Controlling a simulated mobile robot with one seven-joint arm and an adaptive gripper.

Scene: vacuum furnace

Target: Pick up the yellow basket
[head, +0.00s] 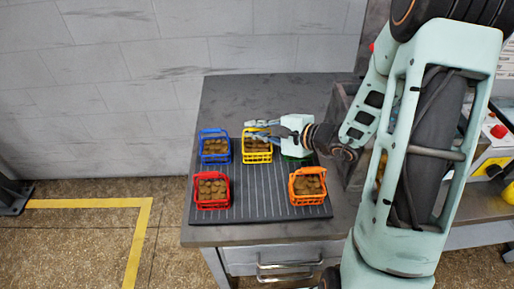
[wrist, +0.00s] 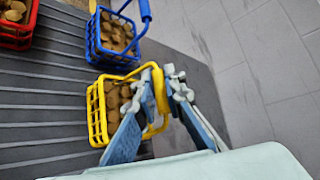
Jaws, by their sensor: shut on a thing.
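The yellow basket (head: 257,157) stands on the dark ribbed mat, in the back middle of the group of baskets, and holds brown lumps. Its handle is raised. My gripper (head: 254,129) reaches in from the right over it. In the wrist view the yellow basket (wrist: 98,112) lies just beyond my gripper (wrist: 160,82), whose fingers are shut on the yellow handle. The basket looks upright. Whether it touches the mat or hangs just above it, I cannot tell.
A blue basket (head: 215,147) stands close on the left, a red basket (head: 211,191) at front left and an orange basket (head: 307,187) at front right. The mat's (head: 262,206) front middle is free.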

